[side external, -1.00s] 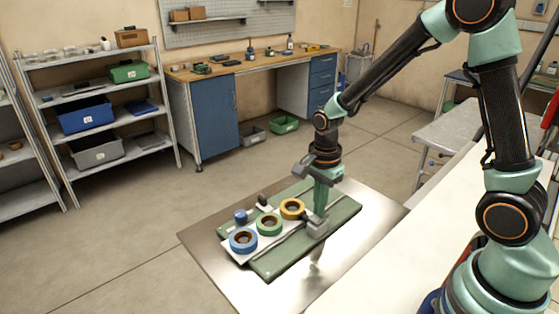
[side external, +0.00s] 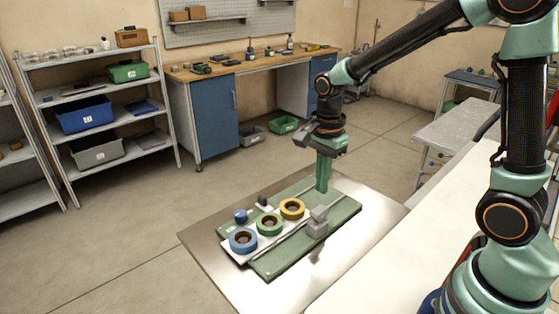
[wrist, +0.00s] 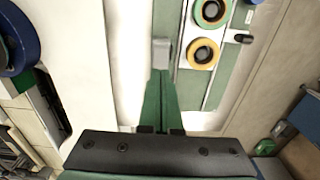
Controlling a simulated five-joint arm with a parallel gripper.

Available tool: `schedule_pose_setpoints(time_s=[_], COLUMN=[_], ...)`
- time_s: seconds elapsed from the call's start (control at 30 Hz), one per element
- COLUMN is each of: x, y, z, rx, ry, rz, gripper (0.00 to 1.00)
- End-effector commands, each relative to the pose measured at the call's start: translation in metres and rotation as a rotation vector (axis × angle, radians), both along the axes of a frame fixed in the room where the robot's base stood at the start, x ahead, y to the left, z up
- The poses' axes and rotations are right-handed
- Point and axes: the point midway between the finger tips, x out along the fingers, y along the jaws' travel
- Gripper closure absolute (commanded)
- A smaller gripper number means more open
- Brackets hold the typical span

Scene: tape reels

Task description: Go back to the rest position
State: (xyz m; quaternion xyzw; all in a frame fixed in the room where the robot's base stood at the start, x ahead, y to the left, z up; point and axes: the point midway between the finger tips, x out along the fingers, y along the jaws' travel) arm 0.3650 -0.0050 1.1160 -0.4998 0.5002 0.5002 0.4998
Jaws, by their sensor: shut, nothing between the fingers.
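My gripper (side external: 322,186) is shut and empty, its green fingers pointing down above the far right part of the green board (side external: 343,212). In the wrist view my gripper (wrist: 160,75) shows its fingers together, with a grey block (wrist: 161,50) just beyond their tips in the picture. That block (side external: 318,221) stands on the board in the side view. A blue reel (side external: 243,240), a green reel (side external: 269,223) and a yellow reel (side external: 292,208) lie in a row on a white strip on the board. The yellow reel (wrist: 203,53) also shows in the wrist view.
The board lies on a shiny metal plate (side external: 205,236). A small blue piece (side external: 240,215) and a small dark piece (side external: 262,201) stand behind the reels. A white table (side external: 400,250) lies to the right. A workbench (side external: 250,65) and shelves (side external: 100,105) stand farther back.

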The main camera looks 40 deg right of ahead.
Motion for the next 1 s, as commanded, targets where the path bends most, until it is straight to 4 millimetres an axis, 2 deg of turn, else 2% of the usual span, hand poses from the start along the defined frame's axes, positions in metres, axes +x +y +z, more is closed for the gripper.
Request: schedule_pose_setpoints(time_s=[0.3, 0.47, 0.7, 1.0], x=[0.000, -0.005, -0.028, -0.064], y=[0.000, 0.001, 0.002, 0.004], z=[0.002, 0.019, 0.067, 0.105], rx=[0.000, -0.004, -0.067, -0.256], ry=[-0.003, -0.050, -0.203, -0.350], rz=[0.006, 0.136, 0.624, 1.243], gripper=[1.00, 1.00, 1.00, 1.00])
